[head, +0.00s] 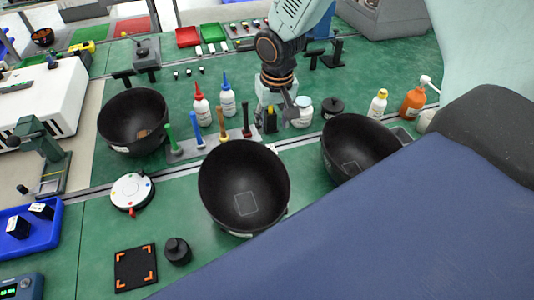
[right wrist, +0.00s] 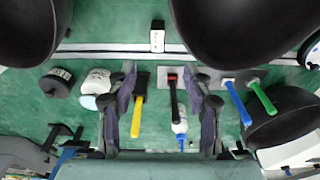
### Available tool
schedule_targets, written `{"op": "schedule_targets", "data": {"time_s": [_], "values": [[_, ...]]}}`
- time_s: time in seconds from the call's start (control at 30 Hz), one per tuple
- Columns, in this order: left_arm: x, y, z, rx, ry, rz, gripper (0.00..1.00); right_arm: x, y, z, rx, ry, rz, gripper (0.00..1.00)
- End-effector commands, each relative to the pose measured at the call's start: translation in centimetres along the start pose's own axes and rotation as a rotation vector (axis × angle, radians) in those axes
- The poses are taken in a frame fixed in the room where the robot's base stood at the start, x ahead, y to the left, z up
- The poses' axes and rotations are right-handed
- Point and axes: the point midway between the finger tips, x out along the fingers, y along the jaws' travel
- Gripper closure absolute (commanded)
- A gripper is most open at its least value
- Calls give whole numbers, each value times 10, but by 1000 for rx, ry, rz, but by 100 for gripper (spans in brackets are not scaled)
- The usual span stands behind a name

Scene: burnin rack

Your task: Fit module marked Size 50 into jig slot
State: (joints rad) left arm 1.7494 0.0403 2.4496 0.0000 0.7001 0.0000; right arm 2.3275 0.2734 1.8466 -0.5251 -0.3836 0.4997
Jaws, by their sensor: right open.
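No marking reading Size 50 is legible, and I cannot tell which thing is the module. Two black blocks (head: 18,228) with pale faces lie in the blue tray (head: 48,240) at the left of the head view. I cannot pick out the jig slot for sure. A black plate with orange corner marks (head: 135,268) lies empty at the bottom left. My right gripper (head: 285,108) is open above the bench behind the middle bowl.
Black bowls stand at left (head: 133,122), middle (head: 244,188) and right (head: 360,150). Bottles (head: 201,106) and a row of coloured handles (head: 197,130) stand behind the middle bowl. A white round disc (head: 131,190) lies left. Green bench between the plate and middle bowl holds a black knob (head: 177,250).

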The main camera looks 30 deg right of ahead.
Motion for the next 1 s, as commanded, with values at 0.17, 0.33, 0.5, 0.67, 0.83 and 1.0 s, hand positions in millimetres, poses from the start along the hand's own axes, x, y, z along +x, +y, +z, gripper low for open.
{"op": "schedule_targets", "data": {"time_s": [0.17,0.33,0.5,0.67,0.83,1.0], "values": [[1,0,0,1,0,0,37,30,4,2,5,-6,1,49],[1,0,0,1,0,0,37,51,4,2,4,-4,1,49],[1,0,0,1,0,0,37,61,3,1,4,-4,1,49],[2,0,0,1,0,0,37,85,2,2,5,-6,2,49],[4,0,0,1,0,0,37,109,1,1,4,-4,1,49],[4,0,0,0,0,0,37,117,0,1,4,-3,1,49]]}}
